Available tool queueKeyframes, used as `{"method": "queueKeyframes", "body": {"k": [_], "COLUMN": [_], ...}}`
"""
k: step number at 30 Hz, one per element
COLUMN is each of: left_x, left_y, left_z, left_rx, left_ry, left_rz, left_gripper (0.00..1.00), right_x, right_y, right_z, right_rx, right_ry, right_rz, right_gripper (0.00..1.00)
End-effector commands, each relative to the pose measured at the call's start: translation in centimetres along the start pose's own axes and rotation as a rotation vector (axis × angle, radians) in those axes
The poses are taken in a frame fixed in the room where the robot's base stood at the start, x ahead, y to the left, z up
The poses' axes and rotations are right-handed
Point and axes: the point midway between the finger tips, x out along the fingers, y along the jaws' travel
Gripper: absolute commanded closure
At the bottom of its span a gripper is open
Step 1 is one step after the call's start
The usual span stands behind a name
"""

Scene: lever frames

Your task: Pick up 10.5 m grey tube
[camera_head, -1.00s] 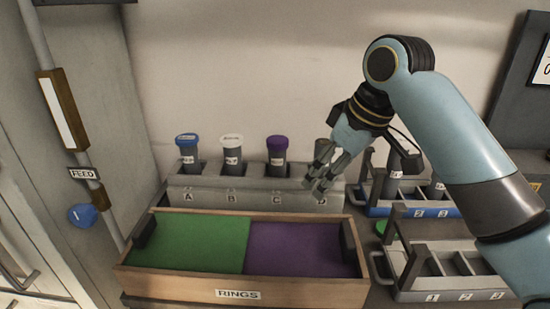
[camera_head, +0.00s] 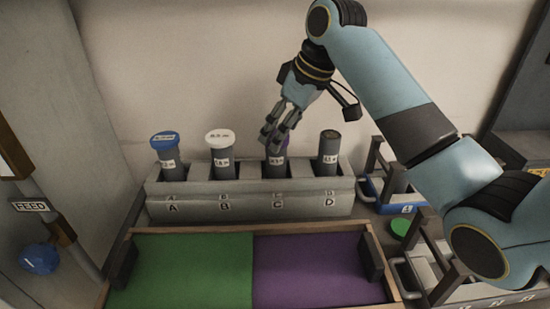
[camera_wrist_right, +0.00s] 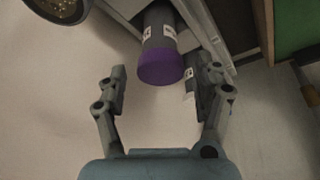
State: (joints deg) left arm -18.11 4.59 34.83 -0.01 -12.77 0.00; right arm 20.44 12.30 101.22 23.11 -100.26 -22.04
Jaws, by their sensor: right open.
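A row of tubes stands in a grey rack (camera_head: 250,205) with slots A to D. A grey-topped tube (camera_head: 328,146) stands upright in slot D; its label is too small to read surely. The purple-capped tube (camera_head: 277,171) in slot C is partly hidden behind my right gripper (camera_head: 270,141). In the right wrist view, its purple cap (camera_wrist_right: 160,68) lies beyond and between the open fingers of that gripper (camera_wrist_right: 166,78), which hold nothing. My left gripper is not in view.
A blue-capped tube (camera_head: 166,155) and a white-capped tube (camera_head: 221,150) stand in slots A and B. A wooden tray with green (camera_head: 180,265) and purple (camera_head: 310,265) halves lies in front. Handled racks (camera_head: 455,285) crowd the right side.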

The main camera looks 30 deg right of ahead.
Motion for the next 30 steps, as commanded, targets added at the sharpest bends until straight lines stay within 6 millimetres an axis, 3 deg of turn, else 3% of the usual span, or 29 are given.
{"method": "queueKeyframes", "body": {"k": [10,19,30], "left_x": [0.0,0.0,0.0], "left_y": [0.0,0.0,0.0], "left_z": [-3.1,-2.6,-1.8], "left_rx": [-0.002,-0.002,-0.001], "left_ry": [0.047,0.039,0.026], "left_rz": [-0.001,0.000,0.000], "left_gripper": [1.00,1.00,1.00], "right_x": [4.7,5.3,5.3], "right_y": [-0.1,-0.1,-0.1], "right_z": [0.1,0.1,0.1], "right_rx": [0.002,0.000,0.000], "right_ry": [-0.002,-0.001,-0.001], "right_rz": [-0.002,0.000,0.000], "right_gripper": [0.32,0.32,0.80]}}
